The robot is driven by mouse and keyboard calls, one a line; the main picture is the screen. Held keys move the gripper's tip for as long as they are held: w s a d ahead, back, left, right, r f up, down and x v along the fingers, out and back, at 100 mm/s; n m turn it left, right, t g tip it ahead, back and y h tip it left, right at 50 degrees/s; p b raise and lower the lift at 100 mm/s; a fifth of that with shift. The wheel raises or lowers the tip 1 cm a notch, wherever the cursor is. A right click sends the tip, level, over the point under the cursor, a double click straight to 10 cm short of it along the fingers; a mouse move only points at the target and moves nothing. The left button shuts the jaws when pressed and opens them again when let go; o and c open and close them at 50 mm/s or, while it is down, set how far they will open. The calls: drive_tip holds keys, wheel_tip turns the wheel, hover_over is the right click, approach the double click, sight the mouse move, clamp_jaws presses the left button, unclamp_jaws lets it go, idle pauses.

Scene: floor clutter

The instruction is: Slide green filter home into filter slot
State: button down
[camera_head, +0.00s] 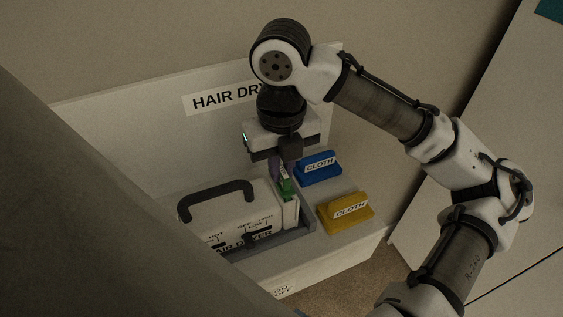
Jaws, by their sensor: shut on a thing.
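The green filter (287,187) is upright at the right end of the white hair dryer unit (240,215), by its slot. My gripper (284,165) points down from above and is shut on the filter's upper part. The lower part of the filter is at the slot opening (291,205). I cannot tell how deep it sits in the slot. My fingers hide part of the filter's top.
A blue cloth block (318,174) and a yellow cloth block (346,213) stand close on the right. The dryer's dark handle (214,192) rises left of my gripper. A white back panel (120,125) stands behind. A large dark surface covers the lower left.

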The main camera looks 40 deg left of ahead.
drive_tip(key=shift+f, duration=0.55)
drive_tip(key=c, duration=1.4)
unclamp_jaws()
wheel_tip(320, 180, up, 14)
drive_tip(key=shift+f+b, duration=0.1)
drive_tip(key=shift+b, duration=0.25)
